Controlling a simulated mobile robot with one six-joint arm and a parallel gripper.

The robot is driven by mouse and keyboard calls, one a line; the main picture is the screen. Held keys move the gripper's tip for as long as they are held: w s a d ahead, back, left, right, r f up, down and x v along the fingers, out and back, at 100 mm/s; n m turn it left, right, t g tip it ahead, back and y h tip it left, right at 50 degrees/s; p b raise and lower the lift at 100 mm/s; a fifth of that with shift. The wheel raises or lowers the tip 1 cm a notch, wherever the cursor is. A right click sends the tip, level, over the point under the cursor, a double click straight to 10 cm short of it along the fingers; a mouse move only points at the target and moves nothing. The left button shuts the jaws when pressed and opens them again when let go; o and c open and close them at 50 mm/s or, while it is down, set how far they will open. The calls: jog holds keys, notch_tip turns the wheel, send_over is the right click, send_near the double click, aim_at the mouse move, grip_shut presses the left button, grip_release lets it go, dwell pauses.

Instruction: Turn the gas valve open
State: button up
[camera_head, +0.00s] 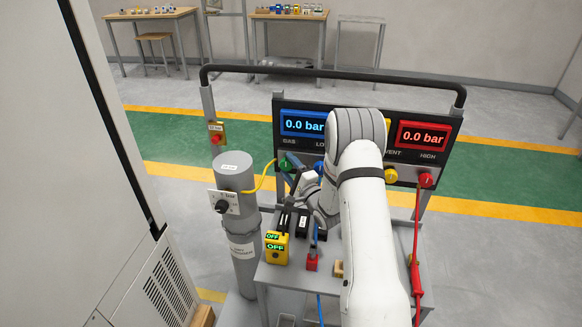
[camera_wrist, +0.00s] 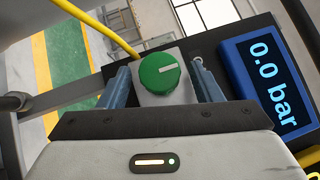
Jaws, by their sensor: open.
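The gas valve is a green round knob (camera_head: 286,164) at the left end of the panel, under the label GAS. In the wrist view the green knob (camera_wrist: 160,74) sits on a pale block, and its white mark points right and slightly up. My gripper (camera_wrist: 162,84) is open, with one blue-grey finger on each side of the knob and gaps showing between. In the head view my gripper (camera_head: 297,180) is at the panel's left end, partly hidden by my arm. The blue display (camera_head: 303,124) reads 0.0 bar.
A red display (camera_head: 423,136) also reads 0.0 bar, above a red knob (camera_head: 426,180) and a yellow knob (camera_head: 390,175). A yellow hose (camera_head: 264,181) runs from a grey cylinder (camera_head: 234,172) to the green knob. A yellow box (camera_head: 276,248) showing OFF stands on the cart.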

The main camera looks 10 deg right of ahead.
jog(key=shift+c, duration=0.5)
jog(key=c, duration=0.9)
jog(key=shift+d, duration=0.1)
